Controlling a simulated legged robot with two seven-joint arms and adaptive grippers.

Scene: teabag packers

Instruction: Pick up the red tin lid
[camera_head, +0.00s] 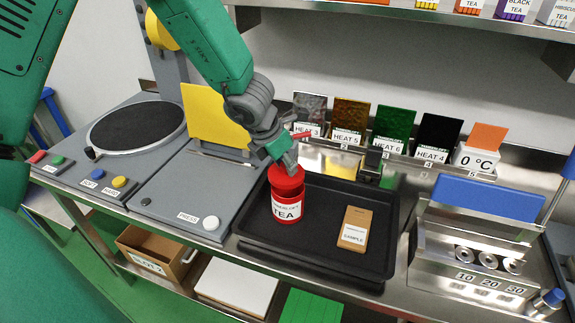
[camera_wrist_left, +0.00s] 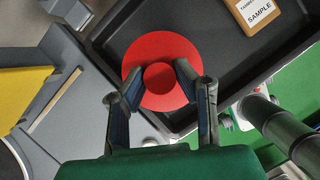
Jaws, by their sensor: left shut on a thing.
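The red tin lid (camera_head: 286,180) is a round disc with a raised knob, at the top of the red tea tin (camera_head: 286,210). The tin stands upright at the left end of the black tray (camera_head: 347,196). My left gripper (camera_head: 287,164) comes down from above and is shut on the lid's knob. In the left wrist view the lid (camera_wrist_left: 160,48) lies under my left gripper (camera_wrist_left: 159,77), with a fingertip on each side of the knob. The lid hides the tin there. I cannot tell whether the lid still touches the tin's rim. My right gripper is not in view.
A brown sample packet (camera_head: 355,229) lies in the tray, right of the tin. A grey press unit (camera_head: 185,190) with a yellow plate (camera_head: 213,115) stands left. A metal unit with a blue bar (camera_head: 487,197) stands right. Coloured heat cards (camera_head: 393,122) stand behind.

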